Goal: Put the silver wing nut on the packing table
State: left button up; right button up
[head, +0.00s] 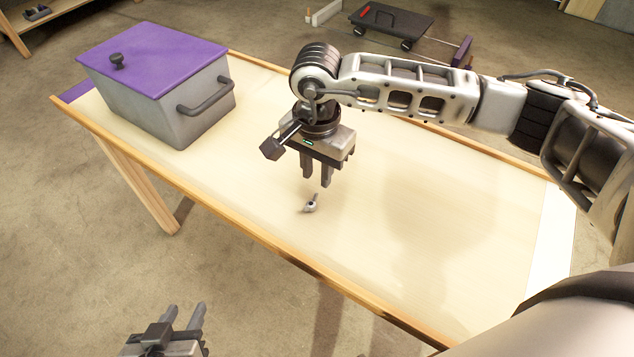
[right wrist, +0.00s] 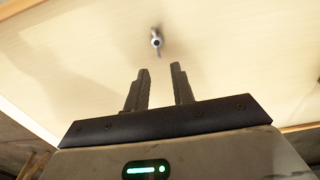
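The silver wing nut (head: 311,203) lies on the pale wooden top of the packing table (head: 440,220), near the table's front edge. It also shows in the right wrist view (right wrist: 156,40), beyond the fingertips and apart from them. My right gripper (head: 316,184) points down just above the wing nut. Its two fingers (right wrist: 160,70) stand apart with nothing between them. My left gripper (head: 186,312) is low at the bottom of the head view, off the table, with its fingers apart and empty.
A grey box with a purple lid (head: 150,62), a black knob and a side handle stands at the table's left end. The table's right part is clear. A dark cart (head: 392,20) stands on the floor behind the table.

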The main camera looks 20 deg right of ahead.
notch_tip(320, 180, up, 7)
jog(key=shift+r, duration=0.15)
dwell(0.5)
